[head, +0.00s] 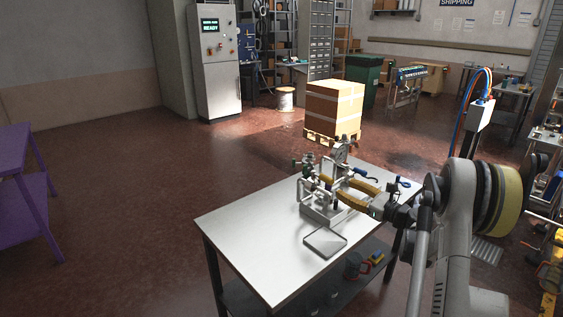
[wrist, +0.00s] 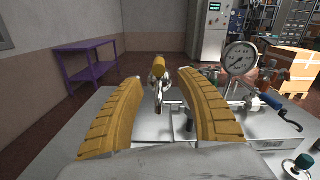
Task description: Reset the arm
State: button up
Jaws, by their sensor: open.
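My gripper (head: 352,191) is over the right part of a white-topped table (head: 245,222), close to a metal apparatus (head: 319,212) with valves and a gauge. In the wrist view the two ribbed yellow fingers of my gripper (wrist: 158,112) are spread apart. A metal fitting with a yellow cylindrical end (wrist: 159,67) shows in the gap between them, beyond the fingertips. I cannot tell whether any finger touches it. A round pressure gauge (wrist: 240,60) and a blue-handled lever (wrist: 271,101) stand to the right of the fingers. My arm reaches in from the right in the head view.
A flat grey tray (head: 325,242) lies in front of the apparatus. The left part of the tabletop is bare. A purple table (head: 22,172) stands at far left, with open floor between. A wrapped box stack (head: 334,104) stands on a pallet behind the table.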

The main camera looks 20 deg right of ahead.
jog(key=shift+r, duration=0.1)
jog(key=s+a+r+m+t+h, duration=0.1)
jog(key=a+r+m+h, duration=0.1)
jog(key=r+m+h, duration=0.4)
jog(key=a+r+m+t+h, duration=0.1)
jog(key=a+r+m, duration=0.2)
jog(key=r+m, duration=0.65)
jog(key=s+a+r+m+t+h, duration=0.15)
jog(key=r+m+h, duration=0.25)
jog(key=r+m, duration=0.4)
jog(key=s+a+f+m+g+y, duration=0.1)
jog(key=s+a+f+m+g, duration=0.3)
jog(key=s+a+f+m, duration=0.2)
jog(key=s+a+f+m+g+y, duration=0.1)
jog(key=s+a+f+m+g, duration=0.3)
jog(key=s+a, duration=0.6)
jog(key=s+a+f+m+g+y, duration=0.2)
jog(key=s+a+f+m+g, duration=0.3)
jog(key=s, duration=1.1)
jog(key=a+f+m, duration=0.3)
jog(key=f+m, duration=0.1)
jog(key=shift+a+f, duration=0.15)
jog(key=shift+a, duration=0.05)
jog(key=shift+w, duration=0.1)
